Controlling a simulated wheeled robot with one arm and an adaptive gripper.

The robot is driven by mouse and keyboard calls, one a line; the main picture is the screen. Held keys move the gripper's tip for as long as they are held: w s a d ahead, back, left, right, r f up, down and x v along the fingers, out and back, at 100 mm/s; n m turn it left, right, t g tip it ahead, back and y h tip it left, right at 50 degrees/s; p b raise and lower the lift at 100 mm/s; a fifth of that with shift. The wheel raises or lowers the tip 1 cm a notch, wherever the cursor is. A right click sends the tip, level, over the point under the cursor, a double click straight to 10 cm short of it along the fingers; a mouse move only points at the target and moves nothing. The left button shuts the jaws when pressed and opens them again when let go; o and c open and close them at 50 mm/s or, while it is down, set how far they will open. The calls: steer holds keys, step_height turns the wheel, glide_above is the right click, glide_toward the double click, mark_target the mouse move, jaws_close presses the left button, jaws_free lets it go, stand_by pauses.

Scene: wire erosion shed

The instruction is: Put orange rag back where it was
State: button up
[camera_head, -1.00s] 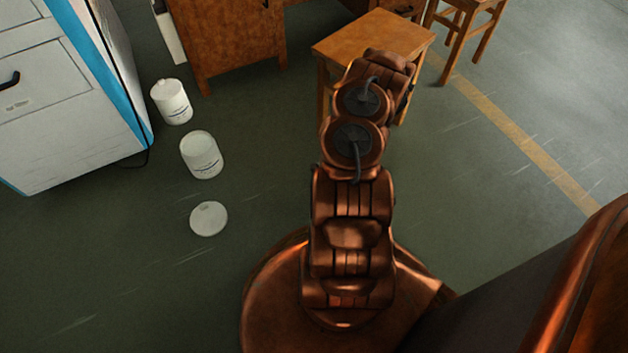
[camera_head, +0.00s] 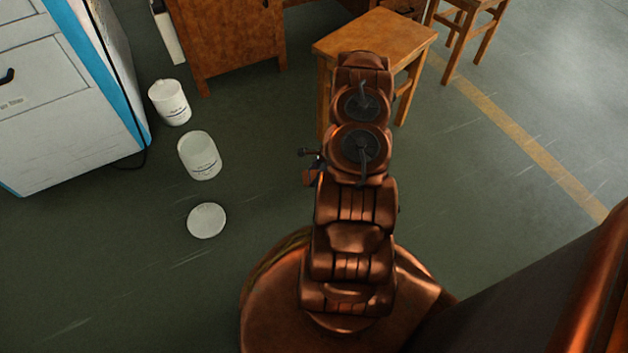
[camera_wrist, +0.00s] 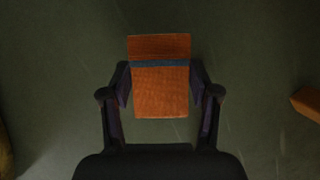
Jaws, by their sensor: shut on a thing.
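The orange rag (camera_wrist: 160,92) shows in the middle of the wrist view as a flat orange piece with a dark blue-grey band across its upper part. My gripper (camera_wrist: 160,88) has its two fingers on either side of the rag, shut on it. The dark floor lies behind it, so the rag is held in the air. In the head view my gripper (camera_head: 311,160) only peeks out at the left of my arm, and a small orange-brown bit shows under it. The rest is hidden by the arm.
A wooden stool (camera_head: 375,35) stands just beyond my arm, with another stool (camera_head: 470,15) behind. A wooden desk (camera_head: 230,45) is at the back. Two white tubs (camera_head: 170,103) (camera_head: 200,156) and a white round lid (camera_head: 206,220) are on the floor by a white-blue cabinet (camera_head: 65,95). Floor at right is clear.

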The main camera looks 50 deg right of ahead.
steer(key=shift+f+b, duration=0.55)
steer(key=shift+f, duration=0.9)
steer(key=shift+f, duration=0.1)
steer(key=o, duration=1.1)
